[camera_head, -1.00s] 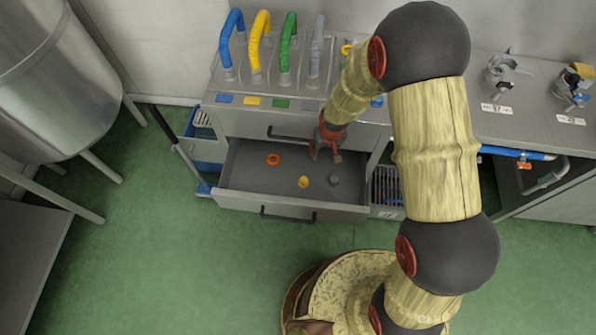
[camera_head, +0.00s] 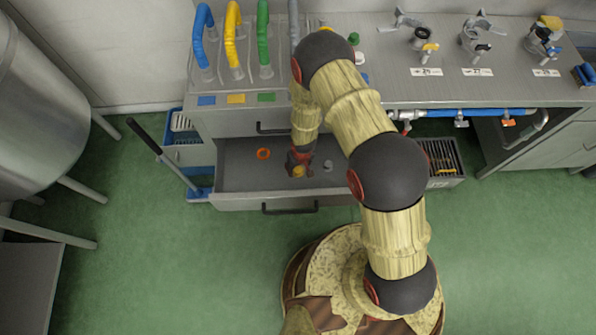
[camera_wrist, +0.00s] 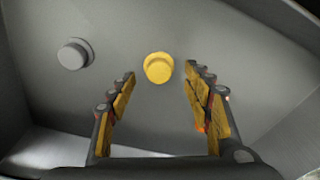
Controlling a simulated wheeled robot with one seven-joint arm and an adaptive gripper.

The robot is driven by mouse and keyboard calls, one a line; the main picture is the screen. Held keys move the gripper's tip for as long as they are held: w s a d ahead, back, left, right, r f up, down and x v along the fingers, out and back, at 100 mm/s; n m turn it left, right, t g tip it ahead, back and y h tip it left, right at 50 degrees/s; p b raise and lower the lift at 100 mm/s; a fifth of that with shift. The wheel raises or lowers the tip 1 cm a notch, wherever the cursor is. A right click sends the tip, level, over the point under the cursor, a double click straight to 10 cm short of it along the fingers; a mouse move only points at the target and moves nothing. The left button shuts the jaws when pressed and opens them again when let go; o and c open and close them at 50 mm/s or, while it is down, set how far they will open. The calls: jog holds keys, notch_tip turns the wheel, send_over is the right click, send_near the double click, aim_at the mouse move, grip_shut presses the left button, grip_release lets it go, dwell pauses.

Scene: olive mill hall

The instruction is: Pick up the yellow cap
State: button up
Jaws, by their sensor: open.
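The yellow cap (camera_wrist: 159,67) lies on the floor of the open drawer (camera_head: 236,178). In the wrist view it sits just beyond my fingertips, roughly centred between them. In the head view the cap (camera_head: 298,171) shows at the tips of my gripper (camera_head: 299,163), partly covered by it. My gripper also shows in the wrist view (camera_wrist: 158,82), with its two fingers apart and nothing between them. I cannot tell how far above the cap the fingertips are.
A grey cap (camera_wrist: 74,54) lies left of the yellow cap in the wrist view; it shows in the head view (camera_head: 328,164). The drawer's front wall (camera_head: 240,202) and sides surround my gripper. Coloured hoses stand on the counter above.

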aim_at(299, 170)
jog(key=f, duration=0.2)
jog(key=f+b, duration=0.1)
jog(key=shift+w+f, duration=0.35)
jog(key=shift+c, duration=1.3)
jog(key=shift+s, duration=0.1)
jog(key=c, duration=0.9)
